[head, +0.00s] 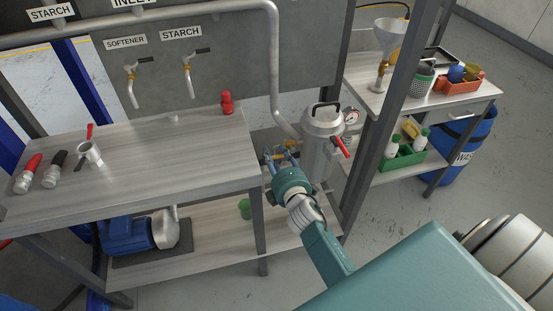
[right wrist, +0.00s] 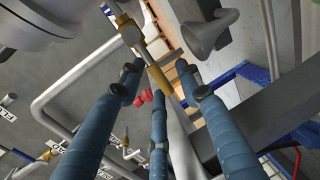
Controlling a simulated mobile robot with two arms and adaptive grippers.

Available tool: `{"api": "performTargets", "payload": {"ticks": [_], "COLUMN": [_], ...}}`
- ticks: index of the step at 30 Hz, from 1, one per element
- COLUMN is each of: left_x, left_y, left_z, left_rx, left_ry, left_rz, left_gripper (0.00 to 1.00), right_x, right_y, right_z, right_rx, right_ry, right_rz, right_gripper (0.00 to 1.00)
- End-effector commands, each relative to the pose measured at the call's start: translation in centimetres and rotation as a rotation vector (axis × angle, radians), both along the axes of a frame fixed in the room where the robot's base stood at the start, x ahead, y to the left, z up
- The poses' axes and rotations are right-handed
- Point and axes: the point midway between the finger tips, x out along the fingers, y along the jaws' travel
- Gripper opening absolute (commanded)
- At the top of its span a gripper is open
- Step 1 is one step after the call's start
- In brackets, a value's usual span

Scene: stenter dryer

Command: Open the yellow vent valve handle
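My right gripper (head: 281,158) reaches down beside the silver filter vessel (head: 322,135), just past the right end of the work table. In the right wrist view its three blue fingers (right wrist: 160,85) are spread. The yellow vent valve handle (right wrist: 162,84) lies between the fingertips, on a thin metal lever from a brass valve body (right wrist: 129,30). The fingers look apart from one another; whether any touches the handle I cannot tell. In the head view the fingers largely hide the handle. My left gripper is not in view.
The vessel carries a red lever (head: 340,147) and a pressure gauge (head: 351,117) on its right. A grey pipe (head: 273,70) runs down to it. The table (head: 150,150) is at the left, a frame post (head: 385,120) at the right. A green cup (head: 245,208) stands on the lower shelf.

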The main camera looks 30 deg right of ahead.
Motion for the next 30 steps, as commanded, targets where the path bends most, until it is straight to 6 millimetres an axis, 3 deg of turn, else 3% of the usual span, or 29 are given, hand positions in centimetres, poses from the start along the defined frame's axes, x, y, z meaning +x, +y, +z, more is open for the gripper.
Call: {"api": "performTargets", "payload": {"ticks": [5,18,24,30], "left_x": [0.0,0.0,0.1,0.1], "left_y": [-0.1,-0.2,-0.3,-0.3], "left_z": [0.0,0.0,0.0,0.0], "left_rx": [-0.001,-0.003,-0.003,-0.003], "left_ry": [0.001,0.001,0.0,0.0], "left_rz": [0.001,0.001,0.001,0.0], "left_gripper": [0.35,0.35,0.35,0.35], "right_x": [-1.7,-9.9,-11.3,-11.4], "right_y": [0.4,2.4,2.8,2.8], "right_z": [0.3,1.9,2.2,2.3], "right_rx": [-0.001,0.002,0.001,0.001], "right_ry": [0.0,0.005,0.003,0.003], "right_rz": [0.001,0.0,0.001,0.001], "right_gripper": [0.35,0.35,0.35,0.35]}}
